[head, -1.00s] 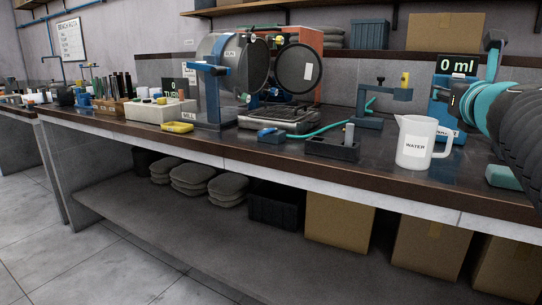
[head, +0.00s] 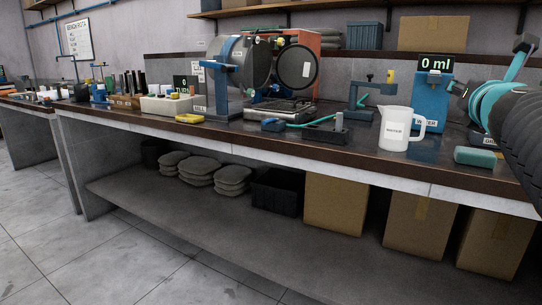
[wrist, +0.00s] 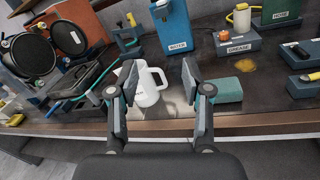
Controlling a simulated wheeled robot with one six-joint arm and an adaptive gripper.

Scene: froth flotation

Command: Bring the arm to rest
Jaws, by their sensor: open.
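My gripper (wrist: 158,82) is open and empty in the wrist view, its two fingers spread above the bench edge. The white jug (wrist: 149,86) labelled WATER shows behind and beside the left finger, partly covered by it; I cannot tell any contact. The jug stands upright on the bench in the head view (head: 396,129). My teal and black arm (head: 492,102) is raised at the right side of the head view, over the bench's right part. The fingers are not clear there.
The blue water dispenser (head: 431,98) reads 0 ml behind the jug. A teal block (head: 474,156) lies near the bench's front edge, right of the jug. A drum machine (head: 243,62) and small tools crowd the bench further left. Grey floor (head: 60,250) in front is clear.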

